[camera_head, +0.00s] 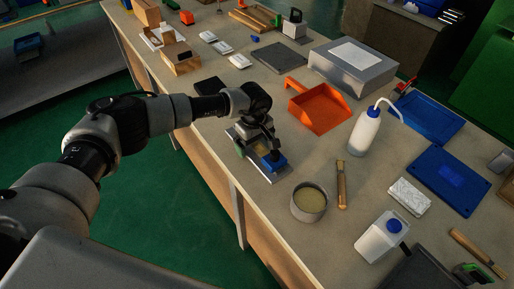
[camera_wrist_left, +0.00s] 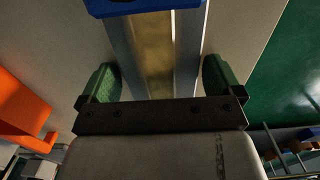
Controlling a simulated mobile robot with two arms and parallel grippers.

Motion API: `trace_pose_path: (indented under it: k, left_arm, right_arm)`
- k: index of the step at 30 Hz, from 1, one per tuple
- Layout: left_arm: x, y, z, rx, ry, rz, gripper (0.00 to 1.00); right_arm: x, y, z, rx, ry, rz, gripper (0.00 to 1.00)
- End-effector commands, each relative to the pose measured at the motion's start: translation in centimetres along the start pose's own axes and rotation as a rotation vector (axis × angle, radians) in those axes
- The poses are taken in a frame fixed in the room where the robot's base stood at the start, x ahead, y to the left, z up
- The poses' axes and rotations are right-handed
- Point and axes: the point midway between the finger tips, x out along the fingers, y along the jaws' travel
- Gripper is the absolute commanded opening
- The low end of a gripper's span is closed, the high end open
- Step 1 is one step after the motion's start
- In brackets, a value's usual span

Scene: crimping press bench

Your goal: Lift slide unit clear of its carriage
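The slide unit appears in the head view as a small assembly with a blue block (camera_head: 275,162) at one end, on a pale metal base (camera_head: 277,178) near the bench's front edge. In the left wrist view it shows a brass-coloured strip (camera_wrist_left: 154,55) between pale metal rails, with the blue block (camera_wrist_left: 140,6) at the top. I cannot tell slide unit from carriage exactly. My left gripper (camera_head: 257,150) is over it, also in the left wrist view (camera_wrist_left: 160,82). Its green fingers are apart, one on each side of the rails; contact is unclear. My right gripper is not in view.
A round tin (camera_head: 309,203) and a wooden-handled tool (camera_head: 341,185) lie to the right. An orange dustpan (camera_head: 318,107), a white wash bottle (camera_head: 366,131) and a grey box (camera_head: 352,72) stand behind. A black flat item (camera_head: 211,86) lies left of the gripper.

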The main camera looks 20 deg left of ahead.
Motion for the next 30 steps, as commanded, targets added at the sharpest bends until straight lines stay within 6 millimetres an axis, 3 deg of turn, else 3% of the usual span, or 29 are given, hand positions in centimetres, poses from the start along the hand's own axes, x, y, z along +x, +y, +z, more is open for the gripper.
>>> trace_pose_path:
  k: [2, 16, 25, 30]
  left_arm:
    - [0.0, 0.0, 0.0, 0.0, 0.0, 0.0, 0.82]
    - [-0.1, 0.0, 0.0, 0.0, 0.0, 0.0, 0.11]
    - [-0.6, 0.2, 0.0, 0.0, 0.0, 0.006, 0.11]
    - [-1.9, 0.2, -0.1, 0.001, 0.001, 0.008, 0.11]
  right_arm:
    - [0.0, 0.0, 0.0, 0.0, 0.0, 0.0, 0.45]
    - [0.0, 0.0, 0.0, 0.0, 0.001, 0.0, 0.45]
    - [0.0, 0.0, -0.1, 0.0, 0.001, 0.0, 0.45]
    - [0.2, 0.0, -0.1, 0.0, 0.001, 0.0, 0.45]
